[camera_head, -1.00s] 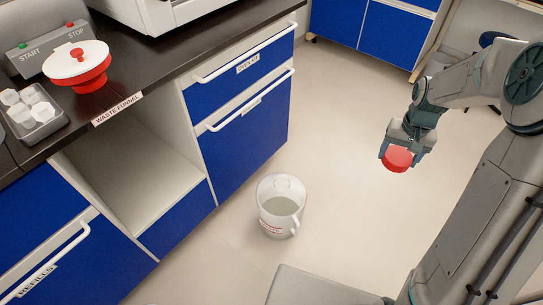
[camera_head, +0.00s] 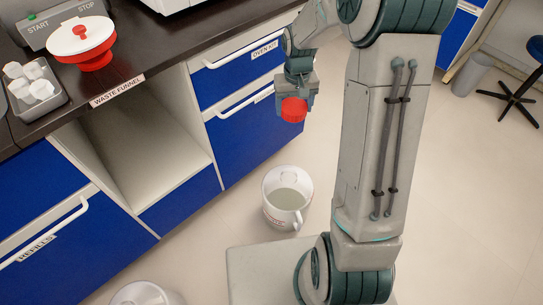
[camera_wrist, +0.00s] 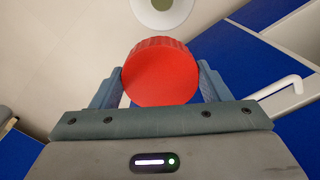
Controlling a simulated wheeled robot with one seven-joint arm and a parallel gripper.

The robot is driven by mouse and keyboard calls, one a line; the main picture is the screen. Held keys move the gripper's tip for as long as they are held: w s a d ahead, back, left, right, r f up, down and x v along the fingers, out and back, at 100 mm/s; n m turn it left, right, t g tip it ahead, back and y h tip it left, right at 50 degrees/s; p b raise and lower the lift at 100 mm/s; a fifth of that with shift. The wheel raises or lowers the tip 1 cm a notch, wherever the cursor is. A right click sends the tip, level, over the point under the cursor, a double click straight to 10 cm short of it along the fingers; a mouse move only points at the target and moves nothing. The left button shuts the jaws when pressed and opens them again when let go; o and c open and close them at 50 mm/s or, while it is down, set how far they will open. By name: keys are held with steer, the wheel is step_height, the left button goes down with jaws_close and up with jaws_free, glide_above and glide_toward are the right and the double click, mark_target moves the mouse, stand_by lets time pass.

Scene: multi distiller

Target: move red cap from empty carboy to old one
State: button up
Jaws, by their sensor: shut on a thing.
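The red cap (camera_head: 294,109) is held between the fingers of my gripper (camera_head: 296,97), in the air in front of the blue drawers. In the wrist view the red cap (camera_wrist: 160,72) sits between both fingertips. A carboy with a handle (camera_head: 287,210) stands upright on the floor, below the cap, with liquid visible inside and its neck uncapped. Its round top also shows in the wrist view (camera_wrist: 163,8), beyond the cap. A second whitish carboy (camera_head: 146,294) is partly cut off at the bottom edge of the head view; its contents are not clear.
A counter with a waste funnel (camera_head: 82,40), a tray of white pieces (camera_head: 38,90) and a START/STOP panel (camera_head: 58,22) is at the left. Blue drawers (camera_head: 242,133) with white handles stand close to my gripper. A stool (camera_head: 520,85) and a grey bin (camera_head: 472,75) are at the right.

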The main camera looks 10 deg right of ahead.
step_height(320, 180, down, 11)
steer(key=s+n, duration=0.1)
steer(key=n, duration=2.7)
glide_above(290, 175)
step_height(290, 175, down, 10)
steer(key=shift+a+r+b, duration=0.1)
steer(key=shift+r+b, duration=0.05)
steer(key=shift+b, duration=0.15)
step_height(290, 175, down, 5)
steer(key=b, duration=0.5)
steer(key=shift+f, duration=0.2)
steer(key=shift+p, duration=0.35)
steer(key=shift+w+f+b, duration=0.1)
steer(key=shift+f+b, duration=0.8)
steer(key=shift+f, duration=0.3)
steer(key=o, duration=1)
